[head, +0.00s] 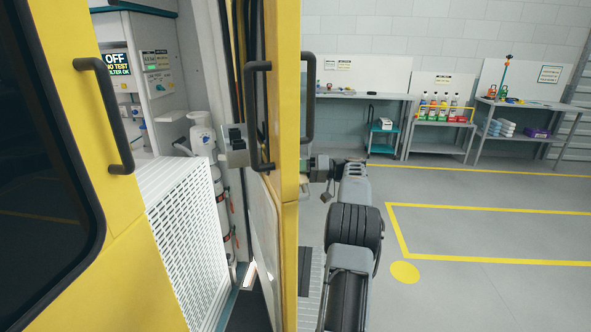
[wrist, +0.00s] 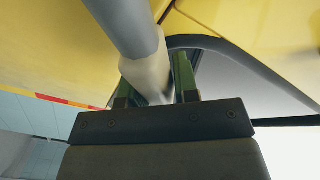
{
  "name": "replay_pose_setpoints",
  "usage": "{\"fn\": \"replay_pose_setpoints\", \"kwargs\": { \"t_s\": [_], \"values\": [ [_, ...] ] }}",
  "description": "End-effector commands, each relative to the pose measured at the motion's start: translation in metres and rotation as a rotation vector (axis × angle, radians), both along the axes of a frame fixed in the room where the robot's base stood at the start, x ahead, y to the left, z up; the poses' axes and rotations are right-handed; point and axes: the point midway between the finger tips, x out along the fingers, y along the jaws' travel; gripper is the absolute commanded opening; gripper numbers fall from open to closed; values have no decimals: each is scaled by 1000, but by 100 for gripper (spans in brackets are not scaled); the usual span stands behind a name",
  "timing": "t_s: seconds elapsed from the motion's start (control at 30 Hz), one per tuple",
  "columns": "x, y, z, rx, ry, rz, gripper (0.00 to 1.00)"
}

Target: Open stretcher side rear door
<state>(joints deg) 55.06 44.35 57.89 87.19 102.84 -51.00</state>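A yellow rear door (head: 287,120) stands nearly edge-on in the middle of the head view, swung out from the vehicle, with the interior showing to its left. A dark bar handle (head: 308,100) is on its right side. My gripper (head: 318,168) is at the right of this door, close to the handle's lower end. In the wrist view, my gripper's fingers (wrist: 157,88) stand on either side of a grey bar (wrist: 130,28) with a pale section, which fills the gap between them. It looks like the handle. Yellow panels are close above. The exact finger contact is partly hidden.
Another yellow panel with a dark handle (head: 110,115) and window is at the left. Inside are a white perforated panel (head: 188,235) and a white cylinder (head: 202,130). Workbenches (head: 365,95) line the back wall. The grey floor (head: 480,225) at the right is clear.

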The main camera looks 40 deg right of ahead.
Motion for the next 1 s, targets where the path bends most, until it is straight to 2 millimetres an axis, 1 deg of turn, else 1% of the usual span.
{"fn": "replay_pose_setpoints", "kwargs": {
  "t_s": [0.03,0.2,0.43,0.57,0.67,1.0],
  "values": [
    [-2,0,0,0,4,5,32],
    [-1,1,0,0,2,5,47],
    [0,2,1,-1,-1,6,47],
    [-5,-5,1,-1,-1,4,47],
    [-15,-17,1,-1,0,1,47],
    [-68,-76,1,1,2,-1,47]
  ]
}}
